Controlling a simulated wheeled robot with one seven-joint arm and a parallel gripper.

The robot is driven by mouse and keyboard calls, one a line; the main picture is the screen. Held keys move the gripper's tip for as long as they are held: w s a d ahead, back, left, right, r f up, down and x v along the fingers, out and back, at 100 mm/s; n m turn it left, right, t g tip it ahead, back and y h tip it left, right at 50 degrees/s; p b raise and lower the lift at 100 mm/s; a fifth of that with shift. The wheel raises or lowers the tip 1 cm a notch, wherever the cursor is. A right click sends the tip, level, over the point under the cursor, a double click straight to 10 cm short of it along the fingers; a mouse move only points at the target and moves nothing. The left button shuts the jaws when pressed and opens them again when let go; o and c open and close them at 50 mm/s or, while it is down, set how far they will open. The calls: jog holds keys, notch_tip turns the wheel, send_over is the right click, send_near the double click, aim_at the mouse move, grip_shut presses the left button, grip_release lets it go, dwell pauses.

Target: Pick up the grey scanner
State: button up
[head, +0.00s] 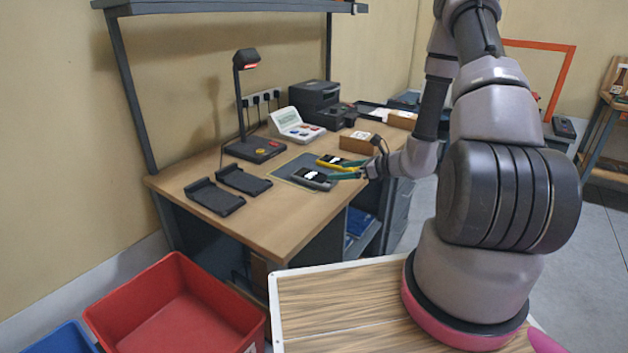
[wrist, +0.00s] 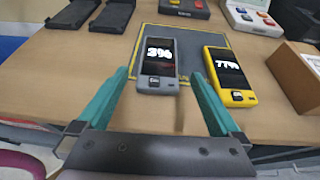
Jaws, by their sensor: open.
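The grey scanner (wrist: 157,62) lies flat on a dark mat with a yellow border on the table, its screen showing "3%". It also shows in the head view (head: 313,178), close to my gripper. A yellow scanner (wrist: 230,76) with "77%" on its screen lies to its right; it also shows in the head view (head: 340,163). My gripper (wrist: 157,88) is open and empty, its teal fingers apart, one to the left and one to the right of the grey scanner in the wrist view.
Two black cradles (head: 214,196) sit at the table's left. A black stand with a lamp (head: 254,148), a white device with buttons (head: 297,125) and a dark printer (head: 320,103) stand behind. A brown box (wrist: 297,76) is right of the yellow scanner.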

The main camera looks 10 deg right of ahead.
aim_at(314, 176)
jog(key=x, duration=0.5)
jog(key=shift+w+f, duration=0.1)
jog(key=shift+f, duration=0.15)
jog(key=x, duration=0.5)
jog(key=shift+f, duration=0.3)
jog(key=c, duration=1.3)
jog(key=shift+r, duration=0.1)
